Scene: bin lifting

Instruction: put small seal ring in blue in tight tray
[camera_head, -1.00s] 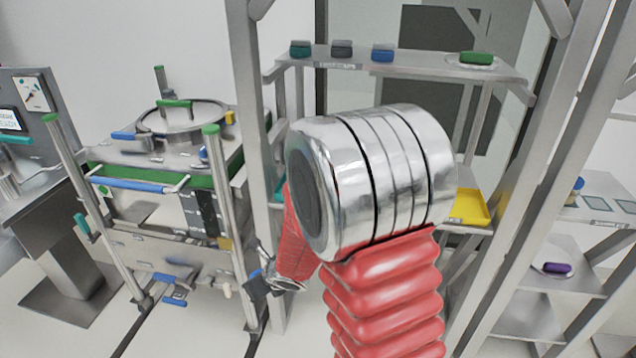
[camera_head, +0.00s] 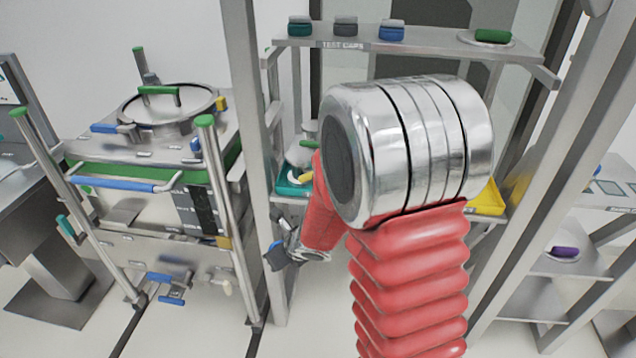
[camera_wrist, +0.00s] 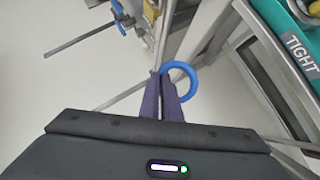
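The blue seal ring (camera_wrist: 195,82) is at my fingertips in the wrist view. My gripper (camera_wrist: 164,76) is shut on the ring's left side, and the ring sticks out to the right. The teal tray (camera_head: 283,190) stands on the lower shelf, above my gripper in the picture and partly hidden by my arm.
A shelf post (camera_head: 255,150) stands just left of the teal tray. A yellow tray (camera_head: 488,198) is on the same shelf to the right. The upper shelf (camera_head: 420,44) holds several coloured caps. A wheeled metal bin unit (camera_head: 150,215) stands at left.

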